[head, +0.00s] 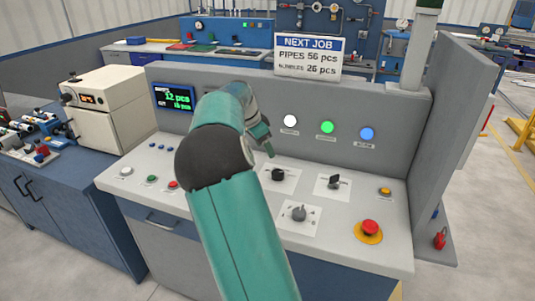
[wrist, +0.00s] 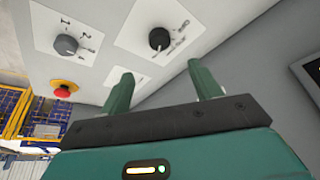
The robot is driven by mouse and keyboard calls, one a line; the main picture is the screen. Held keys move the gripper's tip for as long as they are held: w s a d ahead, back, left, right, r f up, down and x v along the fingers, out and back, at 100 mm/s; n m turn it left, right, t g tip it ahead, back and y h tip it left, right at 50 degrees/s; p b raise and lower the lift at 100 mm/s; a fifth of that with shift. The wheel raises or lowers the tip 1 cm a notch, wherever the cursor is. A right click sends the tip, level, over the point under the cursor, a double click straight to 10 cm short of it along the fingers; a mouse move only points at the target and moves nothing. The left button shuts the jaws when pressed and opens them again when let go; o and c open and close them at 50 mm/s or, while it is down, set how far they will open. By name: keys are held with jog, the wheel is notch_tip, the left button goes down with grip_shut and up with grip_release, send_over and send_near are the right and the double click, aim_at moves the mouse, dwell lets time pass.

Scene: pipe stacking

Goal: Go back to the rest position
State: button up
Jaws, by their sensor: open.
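My gripper (head: 266,143) is over the control console (head: 135,178), in front of its upright back panel and a little above the black rotary knob (head: 278,175). In the wrist view my gripper (wrist: 158,88) shows two green fingers spread apart with nothing between them. The console's knobs lie beyond the fingers there: a black knob (wrist: 160,40) and a grey knob (wrist: 66,46). Most of my fingers are hidden behind my own arm in the head view.
A red emergency button (head: 370,228) sits at the console's front right. White, green and blue lights (head: 327,128) line the back panel. A small display (head: 174,98) and a "NEXT JOB" sign (head: 308,56) stand near it. A cream device (head: 108,108) is at the left.

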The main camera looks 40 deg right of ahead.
jog(key=shift+r, duration=0.1)
dwell(0.5)
jog(key=s+a+r+n+t+y, duration=0.15)
jog(key=s+a+n, duration=0.25)
jog(key=a, duration=0.4)
jog(key=s+a+r+n+t+y, duration=0.1)
jog(key=s+a+r+n, duration=0.2)
jog(key=a, duration=0.5)
jog(key=s+a+r+n+t+y, duration=0.1)
jog(key=s+a+r+n+t, duration=0.2)
jog(key=a, duration=0.5)
jog(key=s+a+f+n+t, duration=0.1)
jog(key=s+a+f+n, duration=0.2)
jog(key=s+a+n, duration=0.7)
jog(key=s+a+y, duration=0.1)
jog(key=s+a, duration=0.3)
jog(key=s, duration=0.1)
jog(key=shift+s+a, duration=0.3)
jog(key=shift+s, duration=0.05)
